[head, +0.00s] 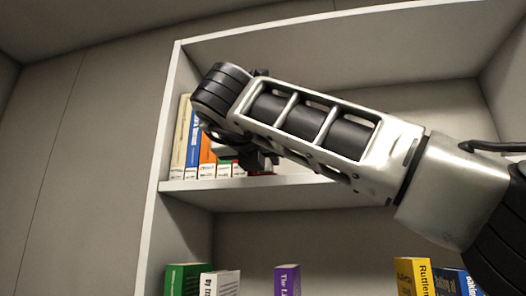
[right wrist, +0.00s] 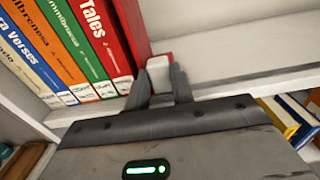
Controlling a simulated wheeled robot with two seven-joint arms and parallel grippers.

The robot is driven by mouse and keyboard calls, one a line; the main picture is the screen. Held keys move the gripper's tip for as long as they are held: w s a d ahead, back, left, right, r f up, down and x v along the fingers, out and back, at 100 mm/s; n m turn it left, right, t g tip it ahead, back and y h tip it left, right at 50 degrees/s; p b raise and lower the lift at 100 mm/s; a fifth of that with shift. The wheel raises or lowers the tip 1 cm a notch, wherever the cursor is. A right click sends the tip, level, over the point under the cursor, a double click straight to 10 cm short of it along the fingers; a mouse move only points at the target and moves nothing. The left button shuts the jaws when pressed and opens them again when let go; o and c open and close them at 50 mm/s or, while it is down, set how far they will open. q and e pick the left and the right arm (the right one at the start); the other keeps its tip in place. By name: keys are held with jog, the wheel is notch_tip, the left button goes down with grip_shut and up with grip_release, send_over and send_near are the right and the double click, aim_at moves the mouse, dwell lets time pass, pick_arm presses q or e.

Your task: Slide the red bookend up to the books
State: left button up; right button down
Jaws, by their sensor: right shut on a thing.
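The red bookend (right wrist: 132,28) stands upright on the shelf, at the right end of the row of books (right wrist: 62,50) in the right wrist view. Its upright shows right beside the red "Tales" book, and I see no clear gap between them. My right gripper (right wrist: 160,80) is shut on the bookend, with a pale block between its fingers. In the head view the right gripper (head: 262,160) is at the right end of the books (head: 192,150), and my arm hides most of the bookend. My left gripper is not in view.
The books stand at the left end of the upper shelf (head: 300,195). The shelf is bare to the right of the bookend. The lower shelf holds a green book (head: 185,280), a purple book (head: 287,281) and yellow and blue books at the right.

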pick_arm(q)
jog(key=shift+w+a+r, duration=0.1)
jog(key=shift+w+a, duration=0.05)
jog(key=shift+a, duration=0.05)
pick_arm(e)
jog(key=shift+a, duration=0.25)
jog(key=c, duration=1.2)
grip_release()
